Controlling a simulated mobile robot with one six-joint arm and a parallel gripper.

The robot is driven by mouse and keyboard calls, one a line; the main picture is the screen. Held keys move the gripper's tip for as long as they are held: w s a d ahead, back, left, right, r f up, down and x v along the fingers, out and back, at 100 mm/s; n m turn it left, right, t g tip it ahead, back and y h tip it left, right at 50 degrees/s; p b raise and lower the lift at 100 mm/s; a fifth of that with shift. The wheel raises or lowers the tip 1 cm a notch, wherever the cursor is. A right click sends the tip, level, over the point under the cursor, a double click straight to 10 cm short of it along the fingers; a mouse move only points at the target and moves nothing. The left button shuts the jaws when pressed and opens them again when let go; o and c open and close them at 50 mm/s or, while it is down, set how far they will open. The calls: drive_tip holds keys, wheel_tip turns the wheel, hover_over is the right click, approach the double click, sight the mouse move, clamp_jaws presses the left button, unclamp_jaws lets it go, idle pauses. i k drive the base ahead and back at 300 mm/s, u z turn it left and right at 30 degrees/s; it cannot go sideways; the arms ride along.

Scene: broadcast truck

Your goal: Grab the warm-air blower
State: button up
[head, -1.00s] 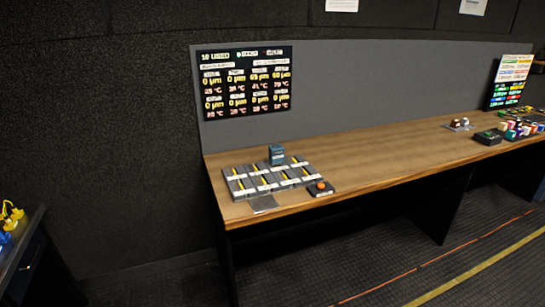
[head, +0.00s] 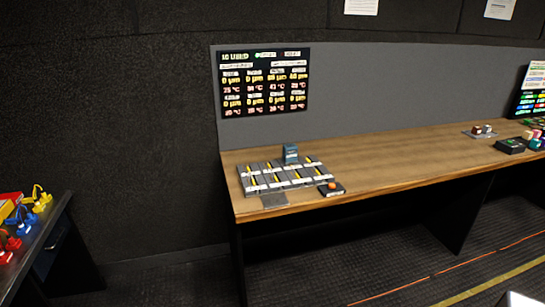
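I cannot pick out a warm-air blower for certain in the head view. On the dark table at the left edge lie small coloured items: a yellow one (head: 40,198), a blue one (head: 22,217) and a red one (head: 9,245). They are too small and too cut off to name. On the wooden desk, a small blue-grey upright box (head: 290,153) stands behind a grey panel with yellow marks (head: 268,181).
The wooden desk (head: 390,158) runs along the wall, with a screen (head: 265,83) above it and a black box with an orange knob (head: 331,188). The dark table (head: 38,240) stands left, with a floor gap between. Dark boxes (head: 510,145) sit far right.

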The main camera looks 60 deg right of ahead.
sight(291, 151)
drive_tip(key=u, duration=0.6)
drive_tip(key=k, duration=1.2)
drive_tip(key=z, duration=0.75)
drive_tip(key=i, duration=1.05)
drive_tip(key=u, duration=0.05)
